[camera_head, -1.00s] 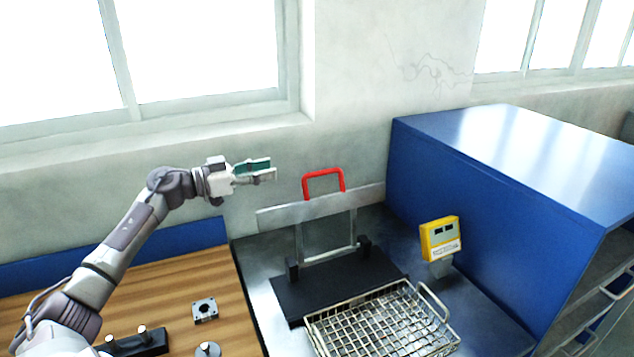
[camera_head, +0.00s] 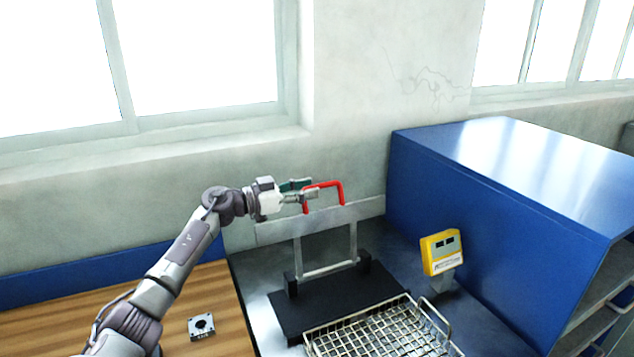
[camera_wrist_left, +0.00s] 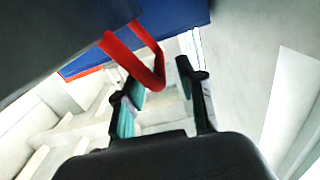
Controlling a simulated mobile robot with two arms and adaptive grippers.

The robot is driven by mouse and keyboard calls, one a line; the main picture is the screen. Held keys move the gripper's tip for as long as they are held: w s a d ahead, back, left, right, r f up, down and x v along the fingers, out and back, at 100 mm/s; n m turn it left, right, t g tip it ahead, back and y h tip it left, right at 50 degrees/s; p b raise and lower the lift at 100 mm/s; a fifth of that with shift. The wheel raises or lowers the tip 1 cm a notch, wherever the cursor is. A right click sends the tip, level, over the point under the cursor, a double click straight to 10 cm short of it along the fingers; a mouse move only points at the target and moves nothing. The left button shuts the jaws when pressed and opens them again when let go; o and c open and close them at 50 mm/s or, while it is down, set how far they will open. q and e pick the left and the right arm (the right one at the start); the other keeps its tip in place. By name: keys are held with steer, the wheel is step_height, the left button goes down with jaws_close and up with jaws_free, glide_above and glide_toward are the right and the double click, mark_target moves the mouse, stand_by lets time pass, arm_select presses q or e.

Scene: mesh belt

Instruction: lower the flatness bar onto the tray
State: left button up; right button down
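The flatness bar (camera_head: 345,216) is a long grey bar with a red U-shaped handle (camera_head: 342,190) on top. It stands raised on an upright frame over a black base. The wire mesh tray (camera_head: 318,344) lies in front of that base, with the bar above and behind it. My left gripper (camera_head: 311,190) is at the left side of the red handle. In the left wrist view its fingers (camera_wrist_left: 160,80) are apart, with the end of the red handle (camera_wrist_left: 152,72) between them; whether they touch it I cannot tell. My right gripper is not in view.
A yellow display box (camera_head: 441,251) stands on a post right of the tray. A large blue cabinet (camera_head: 470,200) rises at the right. A wooden bench (camera_head: 235,300) with a square metal flange (camera_head: 201,325) is at the left. The wall and window are behind.

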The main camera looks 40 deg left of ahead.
mark_target(337, 183)
arm_select(q)
steer(key=shift+x, duration=1.6)
jaws_close()
